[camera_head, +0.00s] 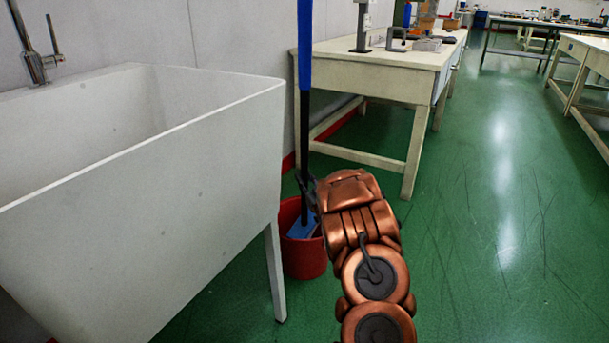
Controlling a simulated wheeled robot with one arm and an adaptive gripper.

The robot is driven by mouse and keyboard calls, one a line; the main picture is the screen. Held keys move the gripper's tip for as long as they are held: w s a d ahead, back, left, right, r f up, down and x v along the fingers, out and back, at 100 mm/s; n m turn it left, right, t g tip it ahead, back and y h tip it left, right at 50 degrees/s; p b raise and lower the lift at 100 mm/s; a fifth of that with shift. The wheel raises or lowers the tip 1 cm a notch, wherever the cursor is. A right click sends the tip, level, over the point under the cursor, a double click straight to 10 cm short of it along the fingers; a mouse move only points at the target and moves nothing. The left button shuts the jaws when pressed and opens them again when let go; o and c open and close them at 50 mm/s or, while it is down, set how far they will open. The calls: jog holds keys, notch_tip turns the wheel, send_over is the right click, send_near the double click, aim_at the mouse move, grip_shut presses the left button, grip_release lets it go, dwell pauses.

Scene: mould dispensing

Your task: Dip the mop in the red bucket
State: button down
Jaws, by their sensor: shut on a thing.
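The red bucket (305,262) stands on the green floor just right of the white sink, partly hidden by my arm. The mop (304,130) is upright, with a blue upper handle, a black lower shaft and a blue head. The mop head (303,227) shows within the bucket's opening; whether it touches the bottom cannot be seen. My gripper (309,188) is at the lower black shaft, just above the bucket's rim, and is shut on the mop. My arm hides part of the fingers.
A large white sink (225,150) with a metal tap (38,55) fills the left, its leg (275,270) close to the bucket. A workbench (385,75) with equipment stands behind. Other tables (590,55) are at the right. Green floor (480,230) is clear in the middle right.

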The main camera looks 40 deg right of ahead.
aim_at(305, 135)
jog(key=shift+f+b, duration=0.45)
jog(key=shift+f, duration=1.25)
jog(key=shift+r, duration=0.15)
jog(key=shift+r+p, duration=4.5)
jog(key=shift+r, duration=4.55)
jog(key=shift+r+p, duration=1)
jog(key=shift+r, duration=0.9)
